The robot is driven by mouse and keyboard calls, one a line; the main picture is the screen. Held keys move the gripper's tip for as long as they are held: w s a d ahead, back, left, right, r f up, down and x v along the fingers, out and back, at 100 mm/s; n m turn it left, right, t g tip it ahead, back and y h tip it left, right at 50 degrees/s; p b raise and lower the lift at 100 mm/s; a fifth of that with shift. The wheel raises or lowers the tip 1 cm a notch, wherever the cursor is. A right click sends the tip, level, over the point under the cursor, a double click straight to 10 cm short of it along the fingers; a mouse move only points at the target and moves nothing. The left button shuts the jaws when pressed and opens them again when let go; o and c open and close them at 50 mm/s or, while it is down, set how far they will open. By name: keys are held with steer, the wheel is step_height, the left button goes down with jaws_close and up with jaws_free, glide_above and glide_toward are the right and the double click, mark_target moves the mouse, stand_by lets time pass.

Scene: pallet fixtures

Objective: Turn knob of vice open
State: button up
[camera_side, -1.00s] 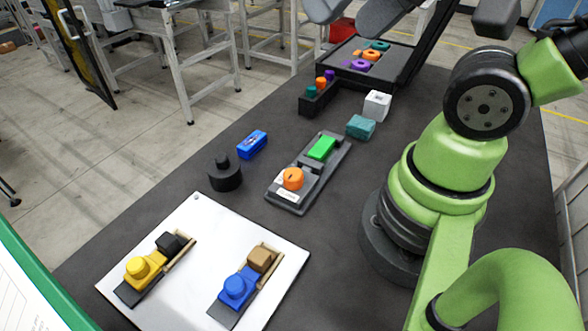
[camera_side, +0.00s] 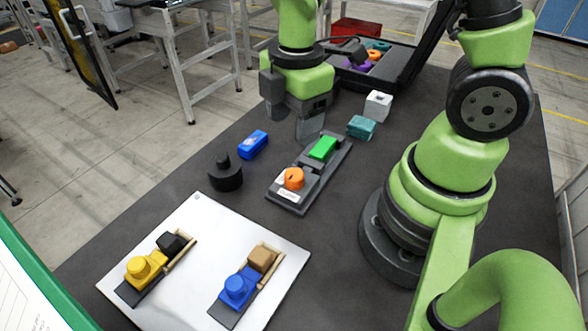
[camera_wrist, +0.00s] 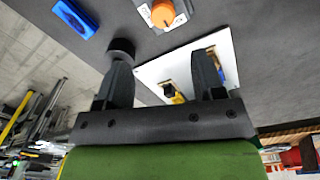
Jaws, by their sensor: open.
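The vice is a dark grey base (camera_side: 284,199) with an orange knob (camera_side: 292,178) at its near end and a green block (camera_side: 322,149) at its far end. My gripper (camera_side: 292,112) is open and empty, pointing down above the table just beyond the green block, apart from the knob. In the wrist view, my gripper's two fingers (camera_wrist: 162,75) are spread with nothing between them. The orange knob (camera_wrist: 163,13) shows at the top edge of that view, beyond the fingertips. Most of the vice is out of that view.
A blue block (camera_side: 253,144) and a black round piece (camera_side: 226,176) lie left of the vice. A teal block (camera_side: 361,127) and a white cube (camera_side: 378,105) are to its right. A white plate (camera_side: 205,245) with yellow and blue fixtures lies in front.

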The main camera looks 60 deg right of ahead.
mark_target(294, 173)
steer(key=shift+f+n, duration=0.6)
steer(key=shift+f, duration=0.55)
step_height(294, 173, down, 9)
steer(key=c, duration=0.9)
